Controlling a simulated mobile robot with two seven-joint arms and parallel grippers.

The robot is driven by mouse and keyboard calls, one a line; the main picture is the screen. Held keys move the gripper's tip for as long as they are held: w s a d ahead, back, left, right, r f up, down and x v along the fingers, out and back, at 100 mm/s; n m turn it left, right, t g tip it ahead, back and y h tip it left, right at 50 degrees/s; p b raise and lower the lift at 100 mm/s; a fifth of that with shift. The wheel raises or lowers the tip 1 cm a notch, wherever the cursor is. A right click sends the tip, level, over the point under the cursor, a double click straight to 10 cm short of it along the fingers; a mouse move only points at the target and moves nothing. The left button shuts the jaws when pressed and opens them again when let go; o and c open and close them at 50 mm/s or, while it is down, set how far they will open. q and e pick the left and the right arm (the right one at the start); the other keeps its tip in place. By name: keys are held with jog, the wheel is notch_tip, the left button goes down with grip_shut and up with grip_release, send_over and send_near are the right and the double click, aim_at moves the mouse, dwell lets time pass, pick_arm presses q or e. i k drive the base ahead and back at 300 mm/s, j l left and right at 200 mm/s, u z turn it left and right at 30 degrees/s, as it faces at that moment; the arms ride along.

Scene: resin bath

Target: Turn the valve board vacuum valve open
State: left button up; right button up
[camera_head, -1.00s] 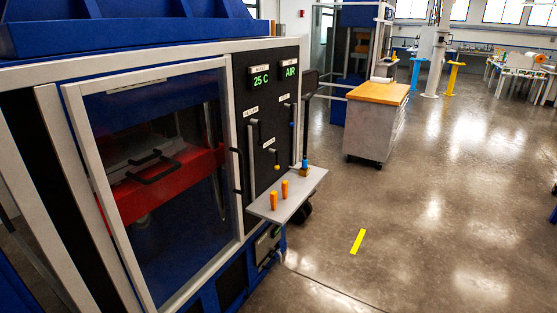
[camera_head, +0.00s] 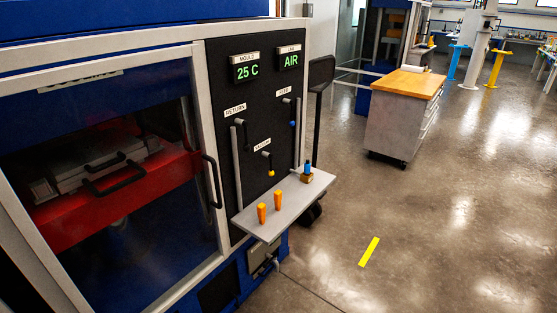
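The black valve board (camera_head: 222,85) stands on the right side of the blue machine, with a green 25 C readout and an AIR readout at its top. The vacuum valve (camera_head: 268,163) is low in the middle of the board, a small dark lever with a yellow tip, under a label that seems to read VACUUM. Its lever hangs down, tilted slightly to the right. Two more levers are above it: the return valve (camera_head: 245,130) on the left and the feed valve (camera_head: 291,112), with a blue tip, on the right. Neither of my grippers is in view.
A grey shelf (camera_head: 279,217) juts out below the board, holding two orange pegs (camera_head: 262,212) and a blue-topped brass fitting (camera_head: 307,174). A glass door (camera_head: 150,240) is to the left. A wood-topped cabinet (camera_head: 398,125) stands behind. The floor right of the shelf is clear.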

aim_at(270, 173)
jog(key=i+l, duration=0.4)
jog(key=i+l+u, duration=0.1)
jog(key=i+l, duration=0.3)
jog(key=i+l+u, duration=0.1)
jog(key=i+l, duration=0.3)
jog(key=l, duration=0.2)
jog(key=i+l, duration=0.35)
jog(key=l, duration=0.15)
